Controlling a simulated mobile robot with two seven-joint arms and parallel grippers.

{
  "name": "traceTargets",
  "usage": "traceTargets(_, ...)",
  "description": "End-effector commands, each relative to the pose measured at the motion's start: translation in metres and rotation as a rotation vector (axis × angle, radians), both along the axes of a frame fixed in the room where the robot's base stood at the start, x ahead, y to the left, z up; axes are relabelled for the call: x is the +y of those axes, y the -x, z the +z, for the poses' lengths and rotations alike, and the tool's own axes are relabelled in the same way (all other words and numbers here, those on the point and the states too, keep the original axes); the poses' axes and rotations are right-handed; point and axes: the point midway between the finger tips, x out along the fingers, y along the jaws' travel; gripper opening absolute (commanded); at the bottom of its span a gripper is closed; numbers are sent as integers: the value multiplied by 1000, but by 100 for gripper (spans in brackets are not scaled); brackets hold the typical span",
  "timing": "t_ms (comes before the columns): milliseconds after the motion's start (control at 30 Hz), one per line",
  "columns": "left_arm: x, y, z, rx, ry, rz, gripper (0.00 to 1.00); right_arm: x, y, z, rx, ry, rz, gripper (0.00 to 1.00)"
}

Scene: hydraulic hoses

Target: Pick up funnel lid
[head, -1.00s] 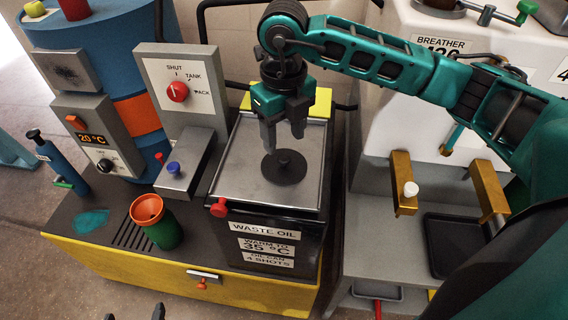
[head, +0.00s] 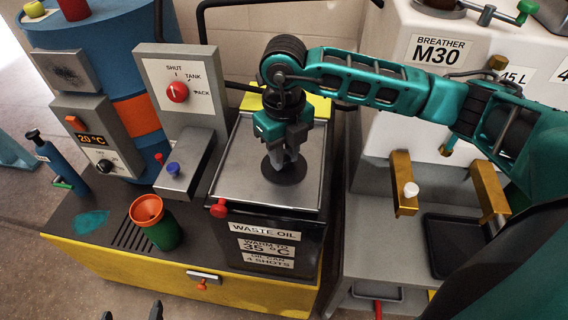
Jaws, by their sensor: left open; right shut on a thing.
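The funnel lid (head: 284,175) is a dark round disc with a small knob. It lies on the grey metal top of the waste oil box (head: 231,179). My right gripper (head: 283,161) points down over the disc and is shut on its knob, which the fingers hide. The disc appears flat, still at the level of the top. My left gripper (head: 131,312) shows only its fingertips at the bottom edge of the head view. They are apart, with nothing visible between them.
An orange and green cup (head: 154,221) stands on the dark bench left of the box. A selector panel (head: 183,88) and a blue drum (head: 95,60) stand behind it. A white tank (head: 420,110) with gold brackets is at the right. A red knob (head: 218,210) sticks out at the box's front left.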

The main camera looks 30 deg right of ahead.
Motion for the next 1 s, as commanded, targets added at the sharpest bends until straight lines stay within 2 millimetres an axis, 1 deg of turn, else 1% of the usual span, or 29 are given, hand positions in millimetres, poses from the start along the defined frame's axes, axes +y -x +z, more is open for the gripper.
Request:
traceTargets(33,0,0,0,1,0,0,93,0,0,0,0,0,0,14)
traceTargets(167,1,0,0,2,-1,1,93,0,0,0,0,0,0,2)
traceTargets(200,1,1,-1,2,-1,1,93,0,0,0,0,0,0,0)
traceTargets(467,1,2,-2,6,-2,1,93,0,0,1,-1,0,0,0)
traceTargets(633,1,2,-2,7,-2,1,93,0,0,11,-2,0,0,0)
traceTargets(767,1,3,0,7,-3,0,93,0,-1,31,-5,-1,0,0)
traceTargets(867,1,3,1,7,-4,1,93,0,-1,54,-6,-1,1,0)
traceTargets(1000,2,4,3,7,-6,2,93,0,-1,96,-8,-2,2,0)
